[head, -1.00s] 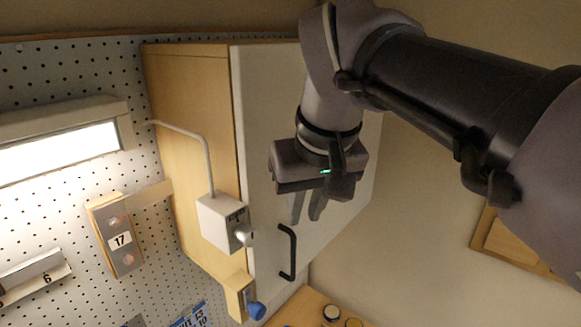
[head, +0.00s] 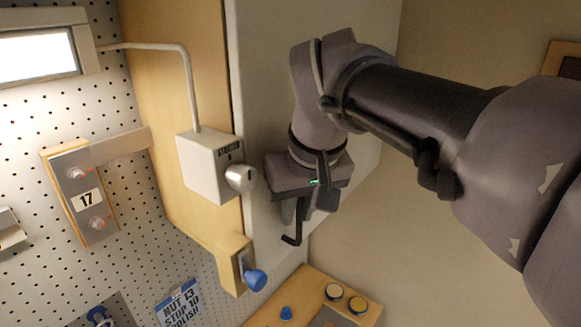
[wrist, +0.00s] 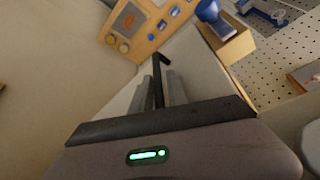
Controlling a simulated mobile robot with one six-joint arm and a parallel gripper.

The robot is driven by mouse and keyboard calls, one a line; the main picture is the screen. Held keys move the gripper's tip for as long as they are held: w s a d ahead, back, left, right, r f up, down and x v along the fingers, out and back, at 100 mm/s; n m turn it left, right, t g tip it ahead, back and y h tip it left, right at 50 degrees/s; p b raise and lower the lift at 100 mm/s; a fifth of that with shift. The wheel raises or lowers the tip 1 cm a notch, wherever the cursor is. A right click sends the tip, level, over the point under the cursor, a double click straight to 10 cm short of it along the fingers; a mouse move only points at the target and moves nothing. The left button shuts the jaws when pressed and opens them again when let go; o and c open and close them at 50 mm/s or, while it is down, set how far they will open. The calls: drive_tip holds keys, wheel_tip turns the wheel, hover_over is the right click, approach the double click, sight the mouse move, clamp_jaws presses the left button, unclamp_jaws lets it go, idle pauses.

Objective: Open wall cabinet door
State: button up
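The wall cabinet has a pale grey door (head: 262,60) that looks closed against the light wood side (head: 180,75). Its black bar handle (head: 293,238) is partly hidden by my gripper (head: 302,208) in the head view. In the wrist view, the handle (wrist: 158,78) runs between the two grey fingers of my gripper (wrist: 158,88). One finger is on each side of the bar, and they look apart with narrow gaps. Firm contact with the bar does not show.
A white switch box (head: 208,165) with a silver knob (head: 240,178) is on the cabinet's side, left of my gripper. A blue knob (head: 255,280) sticks out below it. A wooden panel with round pieces (head: 315,300) is lower down.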

drive_tip(key=shift+w+d, duration=0.1)
drive_tip(key=shift+s+r, duration=0.15)
drive_tip(key=shift+s, duration=0.1)
clamp_jaws()
idle(1.0)
